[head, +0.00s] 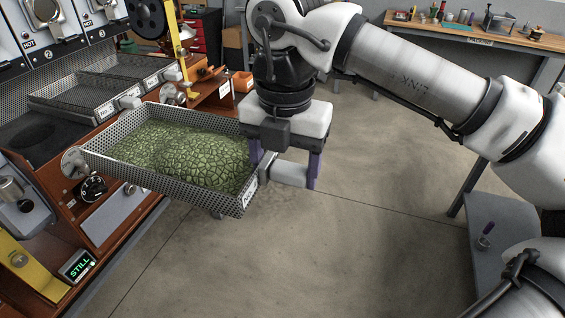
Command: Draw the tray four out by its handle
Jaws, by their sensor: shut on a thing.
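The tray (208,197) is a perforated metal tray filled with green beans. It sticks out from the front of the roaster bench over open floor, with its left end still by the machine. Its white label faces me at the right end, partly hidden by my gripper. The pale handle (284,174) projects from that end. My gripper (288,172) points down with its two purple fingers on either side of the handle, shut on it. I cannot read the tray's number.
Other perforated trays (70,104) sit in the bench at the upper left. A round metal knob (75,162) stands close to the tray's left corner. A small display (77,265) reads "STILL". The floor (330,250) right of the tray is clear. A workbench (480,38) stands at the back right.

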